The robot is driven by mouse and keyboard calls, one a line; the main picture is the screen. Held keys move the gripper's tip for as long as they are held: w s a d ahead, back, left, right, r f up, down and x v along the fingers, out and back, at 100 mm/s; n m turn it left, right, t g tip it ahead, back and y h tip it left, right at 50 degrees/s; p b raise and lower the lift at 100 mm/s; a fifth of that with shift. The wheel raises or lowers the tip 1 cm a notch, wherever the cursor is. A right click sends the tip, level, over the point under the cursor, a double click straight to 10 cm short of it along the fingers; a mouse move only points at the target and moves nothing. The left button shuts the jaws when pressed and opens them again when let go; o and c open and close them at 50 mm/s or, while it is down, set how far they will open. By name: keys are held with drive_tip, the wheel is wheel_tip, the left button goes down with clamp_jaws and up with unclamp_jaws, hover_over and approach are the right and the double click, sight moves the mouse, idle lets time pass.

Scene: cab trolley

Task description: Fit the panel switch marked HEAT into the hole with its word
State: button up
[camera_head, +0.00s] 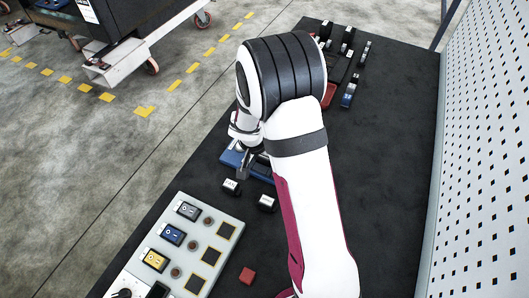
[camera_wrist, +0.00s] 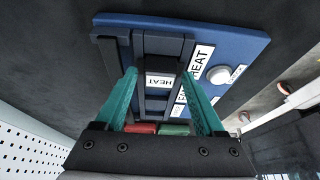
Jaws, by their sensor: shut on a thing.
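My gripper (camera_wrist: 160,100) has its teal fingers on both sides of a black switch with a white HEAT label (camera_wrist: 160,81), shut on it. The switch is over a blue plate (camera_wrist: 225,45), which carries a second HEAT label and a round white knob. I cannot tell whether the switch still touches the plate. In the head view the gripper (camera_head: 243,168) is at the blue plate (camera_head: 262,172), mostly hidden by my arm. A light grey panel (camera_head: 190,243) with dark square openings (camera_head: 226,230) lies at the lower left; its words are too small to read.
Two small black-and-white pieces (camera_head: 231,187) (camera_head: 267,203) lie between the blue plate and the panel. A red block (camera_head: 247,275) lies right of the panel. Several small parts (camera_head: 347,90) stand at the far end of the dark table. A perforated wall (camera_head: 490,130) borders the right side.

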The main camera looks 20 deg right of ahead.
drive_tip(key=o, duration=1.3)
drive_tip(key=v, duration=1.6)
drive_tip(key=s+a+r+n+g+y, duration=0.2)
drive_tip(key=s+a+y, duration=0.1)
drive_tip(key=s, duration=0.9)
drive_tip(key=s+a+r+n+g+y, duration=0.1)
drive_tip(key=s+a+y, duration=0.1)
drive_tip(key=s, duration=1.1)
drive_tip(key=w+d+r+m+h, duration=0.1)
drive_tip(key=w+d+r+m, duration=0.15)
drive_tip(key=w+r, duration=0.45)
drive_tip(key=w+d+r+m+h, duration=0.1)
drive_tip(key=w+d+r, duration=0.25)
drive_tip(key=w, duration=0.65)
drive_tip(key=shift+n, duration=0.25)
wheel_tip(320, 180, down, 9)
drive_tip(key=shift+w+f, duration=0.1)
drive_tip(key=shift+f, duration=0.1)
